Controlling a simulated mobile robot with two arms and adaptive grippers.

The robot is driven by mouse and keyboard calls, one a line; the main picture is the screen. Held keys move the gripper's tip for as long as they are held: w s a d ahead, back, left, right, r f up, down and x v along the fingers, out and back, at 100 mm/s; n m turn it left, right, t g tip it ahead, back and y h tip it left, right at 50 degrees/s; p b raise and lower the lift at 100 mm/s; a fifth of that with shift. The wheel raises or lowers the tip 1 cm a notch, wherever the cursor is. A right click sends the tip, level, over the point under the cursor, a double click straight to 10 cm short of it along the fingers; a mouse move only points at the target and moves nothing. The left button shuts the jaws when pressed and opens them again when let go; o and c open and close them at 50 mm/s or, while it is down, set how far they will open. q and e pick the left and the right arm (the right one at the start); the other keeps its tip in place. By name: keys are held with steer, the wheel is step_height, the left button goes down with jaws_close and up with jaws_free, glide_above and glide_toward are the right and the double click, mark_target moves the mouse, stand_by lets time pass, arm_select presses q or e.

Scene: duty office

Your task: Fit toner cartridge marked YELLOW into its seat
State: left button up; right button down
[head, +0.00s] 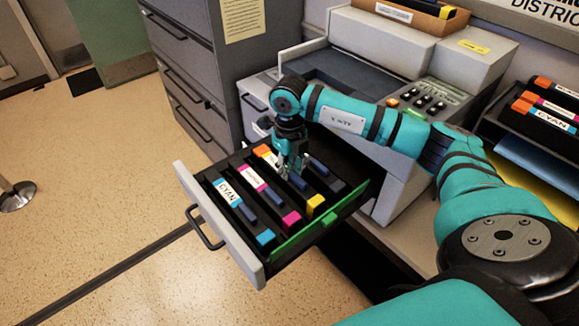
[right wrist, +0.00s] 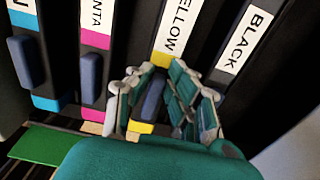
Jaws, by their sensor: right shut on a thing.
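The yellow toner cartridge (head: 316,204) is in the third lane of the open printer drawer, lined up beside the magenta cartridge (head: 291,220). The right wrist view shows its YELLOW label (right wrist: 176,30) and yellow end. My right gripper (head: 290,171) points down into the drawer, shut on the cartridge's dark blue grip (right wrist: 153,98), with fingers on both sides. The fingers hide part of the cartridge, and I cannot tell whether it is fully down in its seat. My left gripper is not in view.
The cyan cartridge (head: 265,238) lies at the drawer's left, and a BLACK label (right wrist: 244,40) marks the right lane. A green bar (head: 308,235) edges the drawer. A grey cabinet (head: 190,60) stands behind; a rack (head: 535,130) holds more cartridges.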

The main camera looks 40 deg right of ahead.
stand_by(0.4)
steer(key=c, duration=1.2)
jaws_free()
steer(key=shift+s, duration=0.1)
steer(key=shift+r, duration=0.1)
steer(key=shift+r+p, duration=2.95)
steer(key=shift+r, duration=1.5)
